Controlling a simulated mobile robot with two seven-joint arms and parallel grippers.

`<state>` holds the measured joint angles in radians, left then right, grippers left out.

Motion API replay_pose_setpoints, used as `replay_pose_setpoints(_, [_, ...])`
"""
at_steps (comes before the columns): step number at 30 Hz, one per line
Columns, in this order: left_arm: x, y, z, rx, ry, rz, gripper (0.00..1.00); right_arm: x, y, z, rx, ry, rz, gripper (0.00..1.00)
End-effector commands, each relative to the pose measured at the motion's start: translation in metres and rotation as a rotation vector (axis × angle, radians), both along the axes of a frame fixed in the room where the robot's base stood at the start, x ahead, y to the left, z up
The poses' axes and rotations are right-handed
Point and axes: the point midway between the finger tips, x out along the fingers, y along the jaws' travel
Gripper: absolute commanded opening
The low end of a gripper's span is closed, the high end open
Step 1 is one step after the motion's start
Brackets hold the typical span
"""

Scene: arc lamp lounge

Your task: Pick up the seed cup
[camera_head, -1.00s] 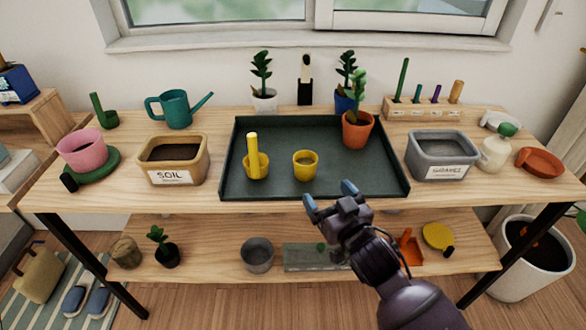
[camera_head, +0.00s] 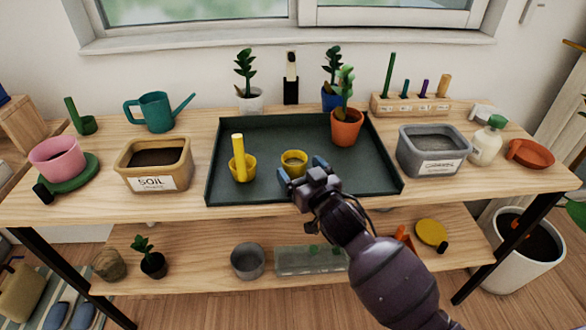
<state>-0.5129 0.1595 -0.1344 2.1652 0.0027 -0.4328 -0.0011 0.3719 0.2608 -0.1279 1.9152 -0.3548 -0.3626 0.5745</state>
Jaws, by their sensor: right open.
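A small round yellow cup (camera_head: 294,169) stands upright on the dark green tray (camera_head: 375,180), with something brownish inside. It appears to be the seed cup, though no label shows. A second yellow cup (camera_head: 243,174) with an upright yellow handle stands to its left on the tray. My right gripper (camera_head: 303,171) is open at the tray's front edge, its blue fingertips near the plain cup and overlapping its lower right in the picture. I cannot tell whether they touch it. My left gripper is not in view.
A soil bin (camera_head: 154,164) stands left of the tray and a grey gravel bin (camera_head: 434,150) right of it. A terracotta potted plant (camera_head: 346,127) stands at the tray's back right. The tray's back middle is clear.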

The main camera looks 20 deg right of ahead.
Motion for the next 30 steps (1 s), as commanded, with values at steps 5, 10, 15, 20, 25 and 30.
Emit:
replay_pose_setpoints(5, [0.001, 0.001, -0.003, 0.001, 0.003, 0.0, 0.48, 0.015, 0.002, -0.001, 0.0, 0.001, 0.001, 0.85])
replay_pose_setpoints(10, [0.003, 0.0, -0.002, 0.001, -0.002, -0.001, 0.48, 0.017, 0.002, 0.0, 0.0, 0.0, 0.0, 0.85])
replay_pose_setpoints(15, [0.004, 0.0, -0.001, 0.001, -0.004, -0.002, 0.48, 0.016, 0.002, 0.001, 0.0, -0.001, 0.0, 0.78])
replay_pose_setpoints(20, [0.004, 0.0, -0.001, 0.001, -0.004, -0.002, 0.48, 0.016, 0.002, 0.001, 0.0, -0.001, 0.0, 0.53])
replay_pose_setpoints(25, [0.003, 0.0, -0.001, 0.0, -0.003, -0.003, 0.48, 0.016, 0.003, 0.001, 0.0, -0.001, 0.001, 0.32])
replay_pose_setpoints(30, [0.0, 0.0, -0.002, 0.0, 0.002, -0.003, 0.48, 0.016, 0.003, 0.001, 0.0, -0.001, 0.001, 0.31])
